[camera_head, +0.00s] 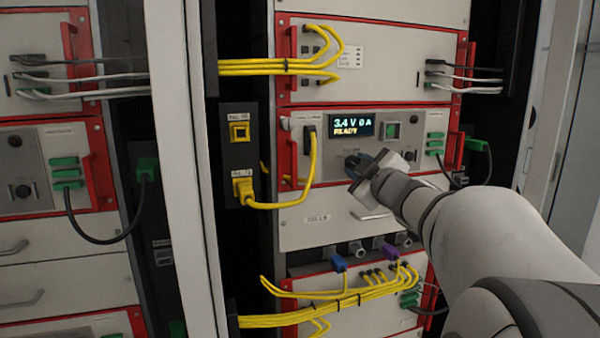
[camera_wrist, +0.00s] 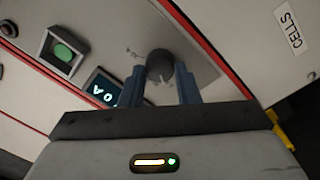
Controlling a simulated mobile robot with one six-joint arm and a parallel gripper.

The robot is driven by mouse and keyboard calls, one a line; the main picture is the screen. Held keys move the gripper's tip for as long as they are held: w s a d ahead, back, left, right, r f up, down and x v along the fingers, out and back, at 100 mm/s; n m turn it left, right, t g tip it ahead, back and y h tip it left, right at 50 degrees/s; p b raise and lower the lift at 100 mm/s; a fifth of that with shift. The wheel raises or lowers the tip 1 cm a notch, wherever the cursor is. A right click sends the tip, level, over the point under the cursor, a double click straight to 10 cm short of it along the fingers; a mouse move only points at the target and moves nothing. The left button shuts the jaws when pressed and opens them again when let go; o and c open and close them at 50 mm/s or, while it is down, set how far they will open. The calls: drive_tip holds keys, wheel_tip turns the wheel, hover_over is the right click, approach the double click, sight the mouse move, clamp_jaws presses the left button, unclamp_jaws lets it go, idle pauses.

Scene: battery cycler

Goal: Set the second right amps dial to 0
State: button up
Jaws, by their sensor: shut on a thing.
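A dark round dial (camera_wrist: 160,64) with a notch at its edge sits on the grey panel in the wrist view. My gripper (camera_wrist: 160,86) has its two blue fingers on either side of the dial, shut on it. In the head view my gripper (camera_head: 357,167) is at the lower middle of the red-framed unit and mostly hides the dial. The unit's display (camera_head: 351,126) above reads "3.4 V 0 A READY". Part of the display also shows in the wrist view (camera_wrist: 104,91). The dial's label is too small to read.
A green button (camera_head: 391,131) is right of the display. A yellow cable (camera_head: 312,165) plugs in at the left. Green connectors (camera_head: 436,143) are at the right. A drawer front marked CELLS (camera_head: 318,218) is below. A neighbouring rack with similar dials (camera_head: 23,191) stands left.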

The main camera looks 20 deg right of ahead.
idle(0.5)
drive_tip(key=o, duration=1)
drive_tip(key=s, duration=0.7)
drive_tip(key=shift+s+f, duration=0.15)
drive_tip(key=shift+s, duration=0.25)
drive_tip(key=shift+f, duration=0.1)
